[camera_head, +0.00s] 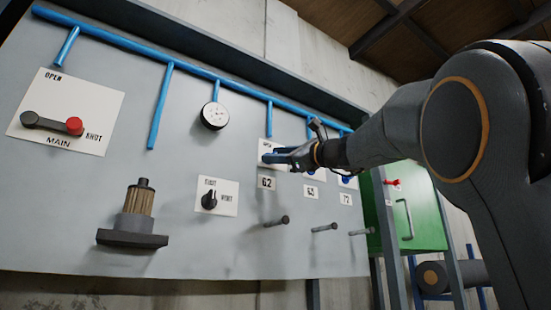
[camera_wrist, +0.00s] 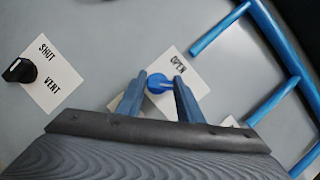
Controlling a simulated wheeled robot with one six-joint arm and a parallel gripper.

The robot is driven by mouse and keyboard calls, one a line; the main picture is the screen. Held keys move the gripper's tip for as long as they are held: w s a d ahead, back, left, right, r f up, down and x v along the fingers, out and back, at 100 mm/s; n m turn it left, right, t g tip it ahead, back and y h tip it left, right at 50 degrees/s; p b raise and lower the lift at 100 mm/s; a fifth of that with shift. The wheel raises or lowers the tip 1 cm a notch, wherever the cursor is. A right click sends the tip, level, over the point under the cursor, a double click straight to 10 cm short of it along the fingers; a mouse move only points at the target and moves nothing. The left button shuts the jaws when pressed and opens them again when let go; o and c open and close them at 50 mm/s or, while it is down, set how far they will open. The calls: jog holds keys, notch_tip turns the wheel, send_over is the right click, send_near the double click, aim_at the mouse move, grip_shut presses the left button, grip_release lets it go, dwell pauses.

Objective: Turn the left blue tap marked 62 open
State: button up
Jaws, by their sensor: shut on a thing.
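The blue tap marked 62 shows in the wrist view (camera_wrist: 158,84) as a round blue knob on a white plate (camera_wrist: 190,72) lettered OPEN. In the head view, its plate (camera_head: 265,148) is partly hidden by my gripper (camera_head: 272,157), above the 62 label (camera_head: 266,183). In the wrist view, the two blue-grey fingers of my gripper (camera_wrist: 158,92) stand on either side of the knob, shut on it. The knob's exact angle is hard to tell.
Further right are the label 63 (camera_head: 311,192) and the label 72 (camera_head: 346,199) with their taps partly hidden by my arm. Left are a black vent knob (camera_head: 209,200), a gauge (camera_head: 214,116) and the main lever (camera_head: 52,123). Pegs (camera_head: 277,221) stick out below.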

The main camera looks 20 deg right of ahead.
jog(key=n+g, duration=0.1)
jog(key=n, duration=0.2)
jog(key=n+g+p, duration=0.1)
jog(key=n, duration=0.3)
jog(key=n+g, duration=0.2)
jog(key=n, duration=0.1)
jog(key=shift+r+n, duration=0.35)
jog(key=shift+n, duration=0.05)
jog(key=shift+s, duration=0.1)
jog(key=o, duration=1)
jog(key=shift+f, duration=0.1)
jog(key=shift+b+v, duration=1.2)
jog(key=shift+v, duration=2.65)
